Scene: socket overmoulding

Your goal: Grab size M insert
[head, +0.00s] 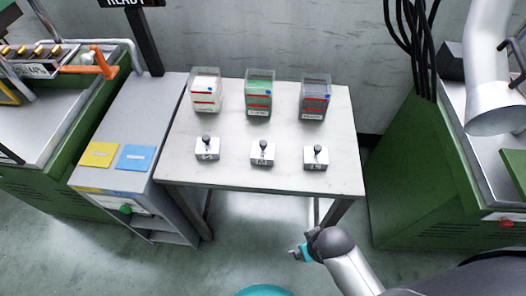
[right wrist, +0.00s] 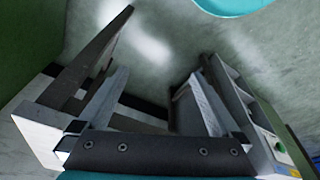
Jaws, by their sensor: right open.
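Three small pale blocks with dark knobs stand in a row on the table: a left one (head: 207,150), a middle one (head: 262,156) and a right one (head: 315,160). Each has a small dark marking on its front. The markings are too small to read surely, so I cannot tell which is size M. My right gripper (head: 296,254) is below and in front of the table's near edge, apart from the blocks. In the right wrist view its fingers (right wrist: 156,85) are spread and empty. My left gripper is out of view.
The white table (head: 240,180) also holds three clear bins at the back: white-filled (head: 205,95), green-filled (head: 259,95) and grey-filled (head: 313,98). A grey side cabinet (head: 125,125) with yellow and blue labels stands left. Green machines flank both sides. Floor in front is free.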

